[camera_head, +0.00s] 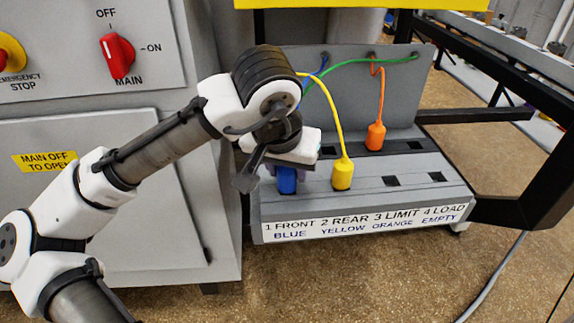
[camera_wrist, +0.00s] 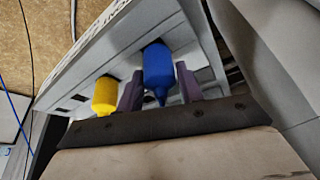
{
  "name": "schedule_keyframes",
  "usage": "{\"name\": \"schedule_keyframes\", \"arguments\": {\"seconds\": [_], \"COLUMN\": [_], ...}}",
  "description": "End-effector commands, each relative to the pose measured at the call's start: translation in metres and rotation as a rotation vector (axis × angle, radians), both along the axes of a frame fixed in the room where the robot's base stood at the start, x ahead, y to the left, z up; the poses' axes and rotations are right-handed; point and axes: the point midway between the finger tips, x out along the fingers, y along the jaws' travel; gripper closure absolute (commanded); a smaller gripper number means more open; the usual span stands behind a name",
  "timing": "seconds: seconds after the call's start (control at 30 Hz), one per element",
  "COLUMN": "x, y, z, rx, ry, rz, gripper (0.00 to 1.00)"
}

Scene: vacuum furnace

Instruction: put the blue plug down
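The blue plug (camera_head: 287,182) is upright at the left end of the front socket row, above the label "1 FRONT BLUE". My gripper (camera_head: 286,168) is over it from above and hides its top. In the wrist view, the blue plug (camera_wrist: 158,70) sits between the two purple fingers of my gripper (camera_wrist: 160,90), which appear to press on both its sides. Its far end meets a dark socket opening; how deep it sits I cannot tell. The grey socket panel (camera_head: 360,205) lies under it.
The yellow plug (camera_head: 342,175) stands close to the right in the front row. The orange plug (camera_head: 376,136) is in the back row. Cables rise behind them. The furnace cabinet (camera_head: 130,190) is at the left; a black frame leg (camera_head: 545,150) is at the right.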

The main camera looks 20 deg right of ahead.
Motion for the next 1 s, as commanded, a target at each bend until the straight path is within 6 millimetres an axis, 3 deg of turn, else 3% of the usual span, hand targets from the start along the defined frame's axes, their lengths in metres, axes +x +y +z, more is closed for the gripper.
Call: {"name": "schedule_keyframes", "arguments": {"seconds": [0.13,0.37,0.53,1.0], "x": [0.000,0.000,-0.001,-0.030], "y": [0.000,0.000,0.001,0.023], "z": [0.000,0.001,0.013,0.099], "rx": [0.000,0.000,-0.001,-0.002], "ry": [0.000,0.000,-0.001,-0.001], "rz": [0.000,0.000,0.000,-0.001], "gripper": [0.46,0.46,0.46,0.46]}}
